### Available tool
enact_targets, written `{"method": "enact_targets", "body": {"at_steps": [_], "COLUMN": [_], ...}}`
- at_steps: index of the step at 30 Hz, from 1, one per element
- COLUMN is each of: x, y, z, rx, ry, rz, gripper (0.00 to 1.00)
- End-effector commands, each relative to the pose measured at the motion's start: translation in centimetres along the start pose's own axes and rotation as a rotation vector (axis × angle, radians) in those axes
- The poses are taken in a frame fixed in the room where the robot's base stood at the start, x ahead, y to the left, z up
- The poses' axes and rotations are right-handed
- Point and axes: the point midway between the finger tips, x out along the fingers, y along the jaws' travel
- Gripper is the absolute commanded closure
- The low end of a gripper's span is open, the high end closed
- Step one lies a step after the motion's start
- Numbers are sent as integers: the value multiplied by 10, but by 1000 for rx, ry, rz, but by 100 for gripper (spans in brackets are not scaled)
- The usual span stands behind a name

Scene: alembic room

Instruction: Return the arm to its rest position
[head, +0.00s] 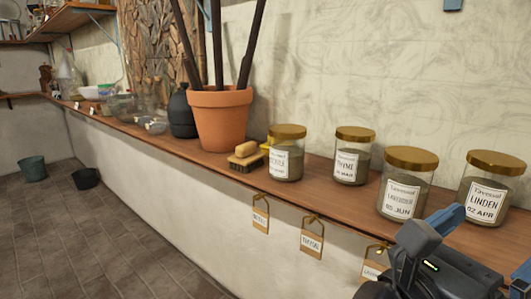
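My gripper (490,238) is at the lower right corner, in front of the shelf and below the jars. Its two blue fingers stand apart, with nothing visible between them; the right finger is partly cut off by the picture edge. Part of my dark wrist, with a small green light, shows below the fingers. The rest of my arm is out of view.
Glass jars labelled thyme (351,160), lavender (405,186) and linden (489,190) stand on the wooden shelf (330,190). A terracotta pot (220,120) and brush (245,161) stand left. Tags (311,238) hang from the edge. The floor (90,235) is mostly clear.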

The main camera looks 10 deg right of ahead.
Motion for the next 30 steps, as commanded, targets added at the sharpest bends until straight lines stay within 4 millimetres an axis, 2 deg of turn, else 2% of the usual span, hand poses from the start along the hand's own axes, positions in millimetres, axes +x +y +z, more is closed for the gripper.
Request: {"method": "enact_targets", "body": {"at_steps": [8, 11, 17, 23, 30], "x": [7, 1, -27, -65, -114], "y": [-32, -45, -61, -74, -100], "z": [3, 3, -8, -40, -101], "rx": [-285, -452, -804, -1171, -1601], "ry": [-356, -534, -869, -1180, -1533], "rz": [-29, -36, -26, 20, 140], "gripper": [0, 0, 0, 0, 0]}}
